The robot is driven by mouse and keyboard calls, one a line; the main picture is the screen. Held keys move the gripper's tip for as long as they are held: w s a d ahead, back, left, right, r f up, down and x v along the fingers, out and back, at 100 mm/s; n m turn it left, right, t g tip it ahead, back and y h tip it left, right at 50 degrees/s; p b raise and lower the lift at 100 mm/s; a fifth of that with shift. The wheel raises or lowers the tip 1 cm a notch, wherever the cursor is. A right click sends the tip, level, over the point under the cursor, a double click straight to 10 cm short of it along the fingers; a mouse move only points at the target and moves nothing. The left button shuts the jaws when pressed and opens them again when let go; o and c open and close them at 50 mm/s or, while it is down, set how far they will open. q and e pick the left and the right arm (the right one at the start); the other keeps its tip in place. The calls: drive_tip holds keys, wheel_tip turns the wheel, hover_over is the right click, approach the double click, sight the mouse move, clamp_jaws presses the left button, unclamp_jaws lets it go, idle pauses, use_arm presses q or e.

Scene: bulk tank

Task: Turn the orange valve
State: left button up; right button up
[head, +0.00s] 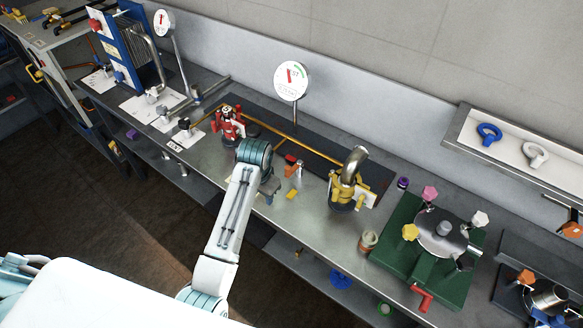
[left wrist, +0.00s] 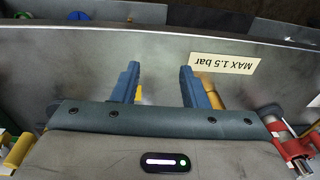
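An orange-red handle (head: 291,159) on a small grey fitting stands on the bench, just right of my left gripper in the head view. I cannot tell for sure that it is the orange valve. My left gripper (head: 270,190) is low over the bench's front part, mostly hidden by its own wrist. In the left wrist view its two blue fingers (left wrist: 158,78) are apart, with nothing seen held between them. A yellow-orange piece (left wrist: 211,88) shows beside and partly behind the right finger; its contact with the finger is unclear. My right gripper is not in view.
A label reading "MAX 1.5 bar" (left wrist: 223,63) is on the metal surface. A red fitting (head: 228,122) stands left of my wrist, a yellow-based elbow pipe (head: 350,180) to the right. A dial gauge (head: 291,80) rises behind. A green unit (head: 405,245) is farther right.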

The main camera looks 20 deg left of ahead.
use_arm(q)
drive_tip(key=w+d+r+m, duration=0.1)
drive_tip(key=w+d+r, duration=0.1)
drive_tip(key=w+r, duration=0.4)
wheel_tip(320, 180, up, 2)
drive_tip(key=m+g+b, duration=0.1)
drive_tip(key=b, duration=0.1)
hover_over(288, 167)
drive_tip(key=shift+r, duration=0.1)
drive_tip(key=shift+s+f, duration=0.1)
drive_tip(key=shift+f, duration=0.25)
wheel_tip(288, 167, down, 6)
drive_tip(key=p, duration=0.2)
drive_tip(key=shift+r+p, duration=0.15)
drive_tip(key=shift+p, duration=0.2)
drive_tip(key=shift+f, duration=0.85)
clamp_jaws()
